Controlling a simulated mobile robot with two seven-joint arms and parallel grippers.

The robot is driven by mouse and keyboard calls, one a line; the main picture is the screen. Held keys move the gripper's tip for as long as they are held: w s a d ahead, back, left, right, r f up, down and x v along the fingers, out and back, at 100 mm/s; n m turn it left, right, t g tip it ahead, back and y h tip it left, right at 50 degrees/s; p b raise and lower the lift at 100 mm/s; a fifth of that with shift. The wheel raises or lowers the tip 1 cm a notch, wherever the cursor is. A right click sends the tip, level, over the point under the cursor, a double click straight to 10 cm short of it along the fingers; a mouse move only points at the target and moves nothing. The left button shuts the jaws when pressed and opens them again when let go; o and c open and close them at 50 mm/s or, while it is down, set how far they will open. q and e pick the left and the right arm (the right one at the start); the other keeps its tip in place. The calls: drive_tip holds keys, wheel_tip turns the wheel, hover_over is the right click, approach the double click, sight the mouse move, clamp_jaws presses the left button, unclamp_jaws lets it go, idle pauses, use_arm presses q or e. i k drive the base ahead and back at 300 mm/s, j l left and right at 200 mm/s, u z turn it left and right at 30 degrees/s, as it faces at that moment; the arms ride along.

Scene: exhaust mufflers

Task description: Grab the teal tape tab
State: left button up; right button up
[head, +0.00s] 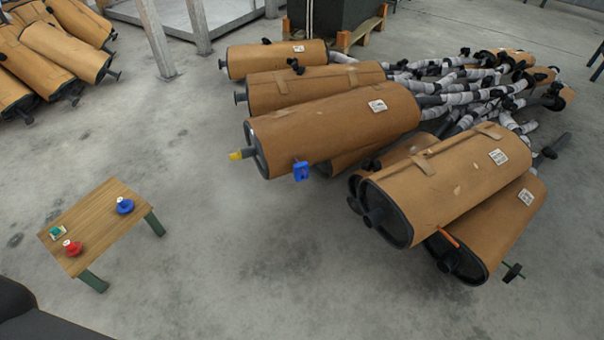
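A small teal piece (56,231) with a pale edge lies at the left corner of a low wooden table (98,213). It looks like the teal tape tab, but it is too small to make out its shape. Neither of my grippers is in the head view, and nothing is seen touching the teal piece.
The table also holds a red round item (73,248) and a blue round item (124,206), both with pale tops. Several brown-wrapped mufflers (330,128) lie piled at the right, with more at the upper left (65,50). Concrete floor (215,240) between is clear.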

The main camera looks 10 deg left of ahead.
sight(57, 232)
drive_tip(key=u, duration=2.2)
